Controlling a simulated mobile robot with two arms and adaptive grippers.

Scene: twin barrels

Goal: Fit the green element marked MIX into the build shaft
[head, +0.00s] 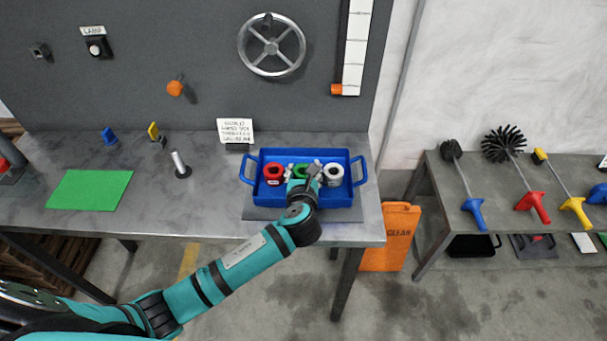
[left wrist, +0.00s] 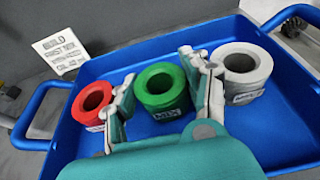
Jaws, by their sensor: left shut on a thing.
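The green element marked MIX (left wrist: 166,102) stands in the blue tray (head: 347,198) between a red ring and a white ring; its top shows in the head view (head: 300,169). My left gripper (left wrist: 162,95) has one finger on each side of the green element and is shut on it. In the head view my left gripper (head: 303,174) reaches over the tray's front and hides part of the element. A short metal post on a dark base (head: 180,163), which looks like the build shaft, stands bare on the bench left of the tray. My right gripper is not in view.
The red ring (head: 273,173) and white ring (head: 333,173) sit close beside the fingers. A sign (head: 235,131) stands behind the tray. A green mat (head: 90,190) lies left of the post. The bench between post and tray is clear.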

